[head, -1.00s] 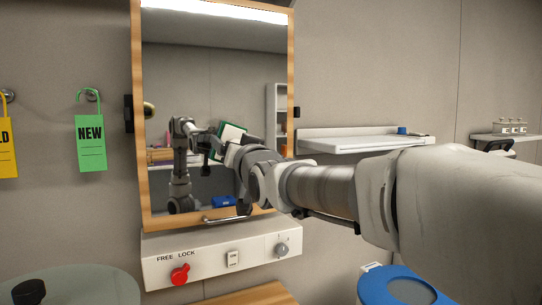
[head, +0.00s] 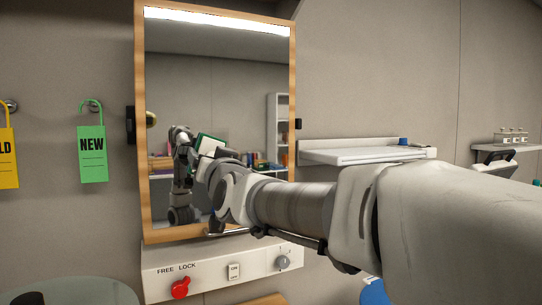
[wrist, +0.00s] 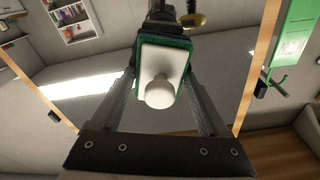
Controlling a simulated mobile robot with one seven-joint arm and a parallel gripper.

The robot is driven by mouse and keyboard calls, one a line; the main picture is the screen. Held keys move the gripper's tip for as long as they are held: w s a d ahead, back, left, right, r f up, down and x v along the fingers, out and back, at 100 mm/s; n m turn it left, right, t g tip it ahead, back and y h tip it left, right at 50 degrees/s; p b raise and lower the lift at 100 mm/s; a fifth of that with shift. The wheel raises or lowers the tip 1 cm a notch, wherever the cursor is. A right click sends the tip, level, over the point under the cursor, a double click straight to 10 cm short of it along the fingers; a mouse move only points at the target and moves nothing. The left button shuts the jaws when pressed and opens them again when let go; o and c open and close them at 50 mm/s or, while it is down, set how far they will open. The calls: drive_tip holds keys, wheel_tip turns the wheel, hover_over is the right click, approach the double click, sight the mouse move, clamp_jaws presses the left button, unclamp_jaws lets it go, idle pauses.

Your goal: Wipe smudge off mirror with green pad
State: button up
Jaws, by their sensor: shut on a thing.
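The wood-framed mirror (head: 215,90) stands on the wall in the head view. My gripper (wrist: 163,80) is shut on the green pad (wrist: 187,50), which has a white back and a round white knob, seen in the wrist view. The pad is in front of the mirror glass (wrist: 90,75); I cannot tell whether it touches. In the head view my arm hides part of the lower mirror, and a green-edged white shape shows just beyond my wrist. I cannot make out a smudge in either view.
Below the mirror is a white panel (head: 208,271) with a red knob (head: 180,288) and a grey dial (head: 283,262). A green NEW tag (head: 92,153) hangs at left. A white shelf (head: 365,154) juts out at right. A handle bar (head: 228,231) crosses the mirror's bottom edge.

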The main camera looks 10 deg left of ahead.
sight(229, 146)
wheel_tip(229, 146, up, 2)
drive_tip(key=shift+r+p, duration=0.2)
drive_tip(key=shift+p, duration=0.55)
drive_tip(key=shift+w+d+f+b, duration=0.15)
drive_tip(key=shift+f+b, duration=0.05)
drive_tip(key=shift+b, duration=0.35)
drive_tip(key=w+d+b, duration=0.1)
drive_tip(key=b, duration=0.3)
drive_tip(key=w+d+b, duration=0.1)
drive_tip(key=d+b, duration=0.1)
drive_tip(key=b, duration=0.1)
drive_tip(key=shift+d+b, duration=0.15)
drive_tip(key=shift+b, duration=0.25)
drive_tip(key=b, duration=0.3)
drive_tip(key=shift+w+d+f+b, duration=0.1)
drive_tip(key=shift+w+d+b, duration=0.1)
drive_tip(key=shift+b, duration=0.1)
drive_tip(key=shift+b, duration=0.35)
